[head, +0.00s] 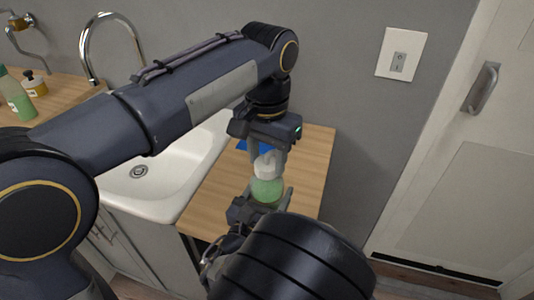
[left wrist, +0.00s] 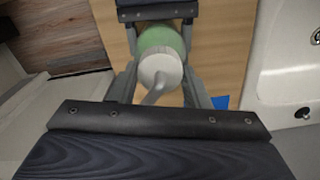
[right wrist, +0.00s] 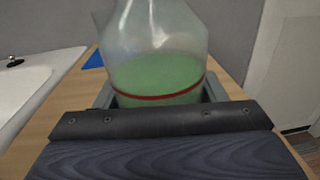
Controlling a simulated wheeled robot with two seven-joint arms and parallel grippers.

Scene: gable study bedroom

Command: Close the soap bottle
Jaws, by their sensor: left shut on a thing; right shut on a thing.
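The soap bottle (head: 268,190) is clear with green liquid; the right wrist view (right wrist: 155,75) shows its sloping shoulder and a red band. It stands upright over the wooden counter. My right gripper (head: 262,203) is shut on its lower body from the near side. My left gripper (head: 267,157) points down from above, shut on the white pump cap (head: 267,167). The left wrist view shows the cap (left wrist: 160,70) with its spout, between the fingers and in line with the bottle. Whether the cap is seated on the neck is hidden.
The wooden counter (head: 313,165) ends at a grey wall. A blue item (right wrist: 95,59) lies on it behind the bottle. A white sink (head: 150,195) with a tap (head: 112,18) is to the left. Another green bottle (head: 16,97) and an amber one (head: 34,84) stand far left.

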